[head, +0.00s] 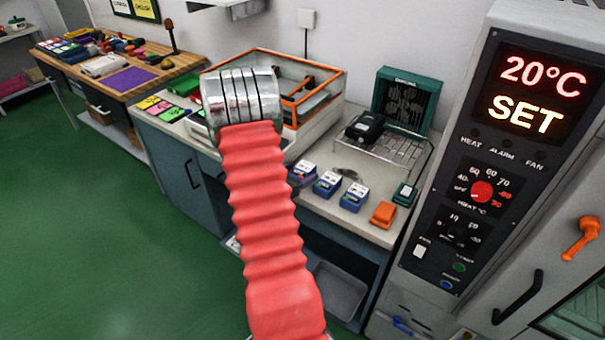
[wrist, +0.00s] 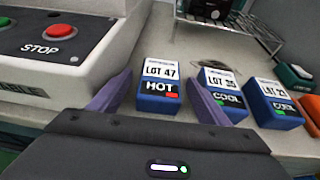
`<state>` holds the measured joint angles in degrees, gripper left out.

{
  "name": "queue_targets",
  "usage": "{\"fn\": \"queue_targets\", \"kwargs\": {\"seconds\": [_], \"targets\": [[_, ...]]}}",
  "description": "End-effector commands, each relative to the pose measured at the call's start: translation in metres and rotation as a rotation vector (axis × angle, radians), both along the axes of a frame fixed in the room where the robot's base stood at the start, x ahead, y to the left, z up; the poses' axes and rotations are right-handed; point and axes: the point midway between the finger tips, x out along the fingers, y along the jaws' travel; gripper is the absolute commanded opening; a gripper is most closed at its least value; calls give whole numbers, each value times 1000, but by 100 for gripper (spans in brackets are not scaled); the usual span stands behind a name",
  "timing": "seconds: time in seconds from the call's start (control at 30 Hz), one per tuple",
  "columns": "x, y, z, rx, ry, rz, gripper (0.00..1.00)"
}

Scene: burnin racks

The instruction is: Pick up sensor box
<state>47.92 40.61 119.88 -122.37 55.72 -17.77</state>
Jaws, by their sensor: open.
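Three blue boxes with white tops stand in a row on the bench. In the wrist view they are a box marked LOT 47 HOT with a red patch (wrist: 158,88), a box marked LOT 35 COOL (wrist: 222,95) and a box marked LOT 23 COOL (wrist: 274,105). The row also shows in the head view, with a left box (head: 301,174), middle box (head: 327,183) and right box (head: 354,198). I cannot tell which thing is the sensor box. My gripper (wrist: 160,77) is open, its purple fingers either side of the LOT 47 box in the picture; contact is unclear. My arm hides it in the head view.
A machine with a red STOP button (wrist: 61,31) stands left of the boxes. A wire rack (head: 398,148) holding a black device (head: 365,126) is behind them. Orange (head: 382,214) and green (head: 404,193) boxes sit to the right, near the tall oven panel (head: 455,215).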

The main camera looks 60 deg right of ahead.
Motion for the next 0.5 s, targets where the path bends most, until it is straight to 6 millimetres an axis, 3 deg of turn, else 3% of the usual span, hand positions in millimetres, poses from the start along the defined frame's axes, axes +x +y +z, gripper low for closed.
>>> {"fn": "queue_targets", "kwargs": {"seconds": [0.2, 0.5], "targets": [[-2, -19, -7, -1, 1, -1, 70], [-2, -19, -8, -1, 0, 0, 70]]}}
